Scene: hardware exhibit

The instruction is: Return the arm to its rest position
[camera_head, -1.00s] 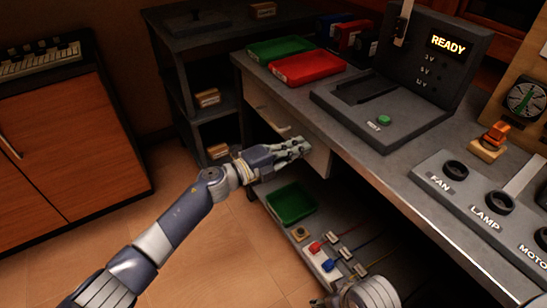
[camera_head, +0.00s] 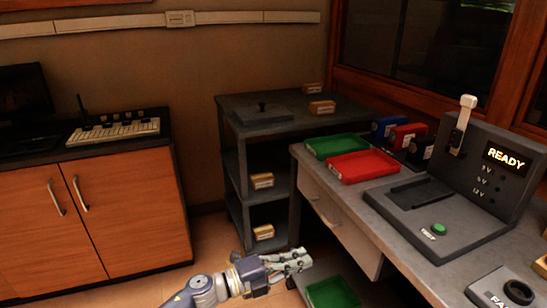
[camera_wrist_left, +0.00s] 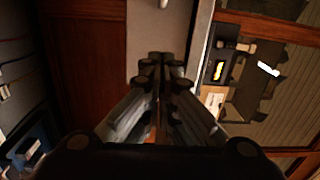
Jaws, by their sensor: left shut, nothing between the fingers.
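My left arm comes in from the bottom of the head view, and its gripper (camera_head: 291,262) is low, beside the front of the workbench drawers (camera_head: 338,222). It is shut and holds nothing. In the left wrist view the gripper's fingers (camera_wrist_left: 162,80) are together in the middle. My right gripper is not in the head view.
The workbench (camera_head: 385,200) carries a green tray (camera_head: 335,146), a red tray (camera_head: 363,166) and a grey READY device (camera_head: 440,207). A dark shelf (camera_head: 270,117) stands behind, and a wooden cabinet (camera_head: 125,215) at left. Another green tray (camera_head: 332,293) is under the bench. Open floor lies between cabinet and bench.

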